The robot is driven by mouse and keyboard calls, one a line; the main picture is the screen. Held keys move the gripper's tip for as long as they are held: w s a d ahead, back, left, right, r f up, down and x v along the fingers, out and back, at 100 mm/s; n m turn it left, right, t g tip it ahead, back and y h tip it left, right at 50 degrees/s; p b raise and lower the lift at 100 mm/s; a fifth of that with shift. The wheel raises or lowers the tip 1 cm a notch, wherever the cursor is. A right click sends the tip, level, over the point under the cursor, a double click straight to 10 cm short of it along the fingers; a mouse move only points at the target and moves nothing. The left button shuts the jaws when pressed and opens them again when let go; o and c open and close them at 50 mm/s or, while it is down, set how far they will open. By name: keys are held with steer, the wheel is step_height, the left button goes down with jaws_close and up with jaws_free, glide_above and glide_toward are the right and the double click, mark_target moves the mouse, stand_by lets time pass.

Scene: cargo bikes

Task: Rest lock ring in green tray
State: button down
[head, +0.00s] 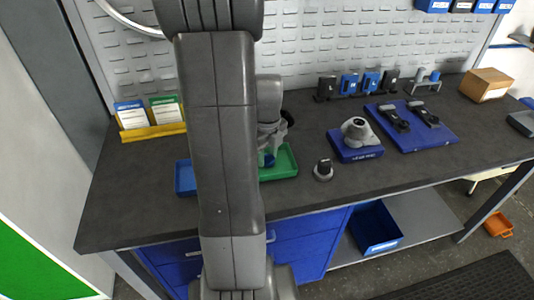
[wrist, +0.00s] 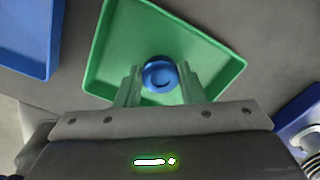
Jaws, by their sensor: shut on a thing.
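The green tray (head: 284,163) sits on the dark workbench, partly hidden behind my arm in the head view. It also shows in the wrist view (wrist: 112,45), under my gripper. My gripper (wrist: 159,80) is shut on a blue ring (wrist: 160,70), which I take to be the lock ring. The ring is between the two fingers and in front of the tray floor; I cannot tell whether it touches the floor. In the head view my gripper (head: 268,152) is over the tray, with a bit of blue at its tip.
A blue tray (head: 185,178) lies left of the green one. A small dark knob (head: 323,170) and a blue stand with a grey part (head: 356,138) are to the right. A blue board with tools (head: 411,126) is farther right. The bench front is clear.

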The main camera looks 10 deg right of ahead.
steer(key=shift+f, duration=0.45)
stand_by(0.4)
steer(key=c, duration=0.9)
jaws_free()
steer(key=shift+o, duration=0.2)
steer(key=shift+r, duration=0.1)
step_height(320, 180, up, 14)
steer(key=shift+f, duration=0.2)
step_height(320, 180, down, 14)
steer(key=shift+r, duration=0.25)
